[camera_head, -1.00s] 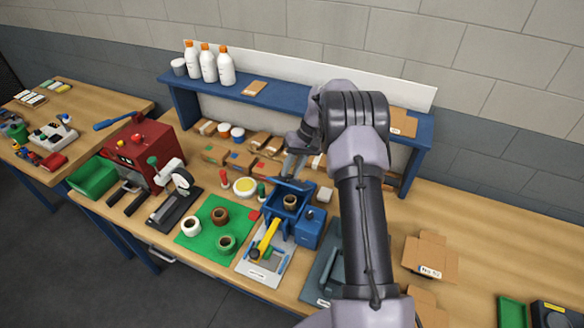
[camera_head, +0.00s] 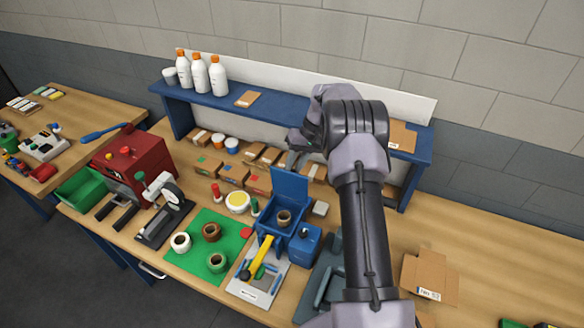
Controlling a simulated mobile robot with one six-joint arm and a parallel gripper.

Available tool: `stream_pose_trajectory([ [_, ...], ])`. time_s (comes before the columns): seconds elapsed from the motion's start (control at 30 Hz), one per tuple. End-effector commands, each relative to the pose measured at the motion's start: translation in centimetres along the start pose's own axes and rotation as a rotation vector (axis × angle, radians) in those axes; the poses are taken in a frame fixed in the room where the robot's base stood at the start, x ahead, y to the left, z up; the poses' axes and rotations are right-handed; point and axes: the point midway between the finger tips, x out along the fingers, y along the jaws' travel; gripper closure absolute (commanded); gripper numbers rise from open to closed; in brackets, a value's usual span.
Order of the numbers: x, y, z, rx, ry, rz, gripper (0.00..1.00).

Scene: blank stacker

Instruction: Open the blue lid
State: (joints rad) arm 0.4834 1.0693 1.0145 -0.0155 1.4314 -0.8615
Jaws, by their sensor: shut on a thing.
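The blue lid (camera_head: 290,186) stands raised, close to upright, at the back edge of the blue box (camera_head: 270,226) on the bench. A brown ring-shaped piece (camera_head: 284,217) shows in the open box. My gripper (camera_head: 292,160) is at the top edge of the lid, shut on it as far as I can see; the fingertips are small and partly hidden. My arm comes in from the lower right.
A green mat (camera_head: 197,262) with several rings is at left. A blue shelf (camera_head: 290,117) stands close behind my gripper. Small cardboard boxes (camera_head: 234,174) line the back.

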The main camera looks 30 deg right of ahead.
Motion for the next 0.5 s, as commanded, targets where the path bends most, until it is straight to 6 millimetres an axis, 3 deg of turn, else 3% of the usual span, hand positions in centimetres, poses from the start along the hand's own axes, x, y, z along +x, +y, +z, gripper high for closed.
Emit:
stream_pose_trajectory([
  [0.03, 0.84, 0.90, 0.56, 0.002, -0.017, 0.010, 1.00],
  [0.47, 0.87, 0.94, 0.56, 0.003, -0.018, 0.010, 1.00],
  [0.5, 0.87, 0.93, 0.57, 0.003, -0.018, 0.010, 0.71],
])
